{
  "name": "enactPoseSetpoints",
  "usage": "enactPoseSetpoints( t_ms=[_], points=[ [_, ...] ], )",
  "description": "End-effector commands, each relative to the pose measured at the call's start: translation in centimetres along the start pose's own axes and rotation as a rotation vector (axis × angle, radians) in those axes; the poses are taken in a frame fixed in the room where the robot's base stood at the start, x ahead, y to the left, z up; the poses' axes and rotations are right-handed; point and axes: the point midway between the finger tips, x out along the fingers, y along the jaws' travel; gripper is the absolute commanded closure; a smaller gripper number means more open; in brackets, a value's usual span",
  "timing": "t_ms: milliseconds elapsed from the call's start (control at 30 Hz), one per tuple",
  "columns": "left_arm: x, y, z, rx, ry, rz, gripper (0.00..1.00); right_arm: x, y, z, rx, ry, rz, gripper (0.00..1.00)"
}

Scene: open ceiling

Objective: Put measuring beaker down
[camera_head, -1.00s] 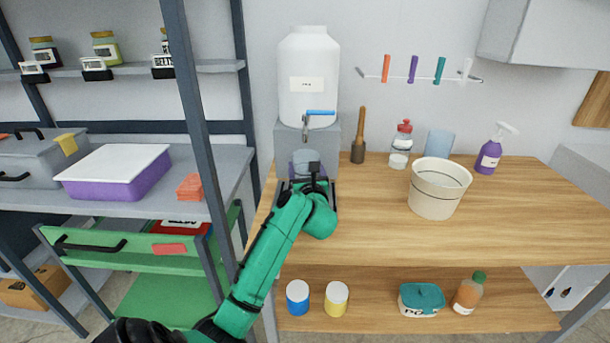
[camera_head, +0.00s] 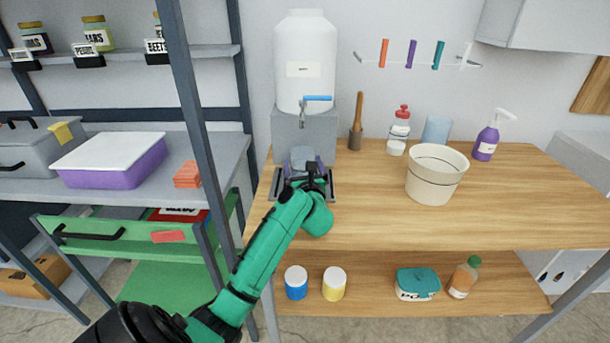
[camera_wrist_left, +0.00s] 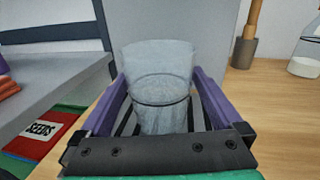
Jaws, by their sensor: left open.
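The measuring beaker (camera_head: 302,154) is clear and stands below the tap of the white water dispenser (camera_head: 305,65), at the drip tray (camera_head: 279,187). My left gripper (camera_head: 305,163) is around it, and its wrist hides the beaker's lower part in the head view. In the left wrist view the beaker (camera_wrist_left: 161,105) is between the two purple fingers of my left gripper (camera_wrist_left: 158,85). The fingers are spread, with a gap visible on each side of the beaker. The gripper's dark crossbar hides the beaker's base, so its contact with the tray cannot be seen. My right gripper is not in view.
A blue-handled tap (camera_head: 317,99) is just above the beaker. A wooden pestle-like tool (camera_head: 356,125), a white bucket (camera_head: 435,175) and bottles stand to the right on the wooden bench (camera_head: 380,215). A shelf post (camera_head: 195,125) rises left of my arm. The bench front is clear.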

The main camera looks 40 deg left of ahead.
Motion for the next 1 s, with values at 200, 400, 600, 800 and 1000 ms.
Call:
enactPoseSetpoints(
  t_ms=[200,400,600,800,1000],
  points=[
    [-4.4,0.0,-0.2,-0.002,0.001,-0.002,0.0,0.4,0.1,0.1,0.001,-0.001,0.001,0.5],
    [-9.1,0.0,-0.2,-0.002,0.002,-0.001,0.0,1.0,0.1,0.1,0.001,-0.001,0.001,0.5],
    [-11.2,0.1,0.0,-0.001,0.0,0.0,0.0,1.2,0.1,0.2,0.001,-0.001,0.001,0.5],
    [-11.2,0.1,0.0,0.0,0.0,0.001,0.0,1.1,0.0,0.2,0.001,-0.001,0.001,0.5],
    [-11.2,0.0,0.0,0.0,0.0,0.0,0.0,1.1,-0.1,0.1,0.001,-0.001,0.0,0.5]
  ],
)
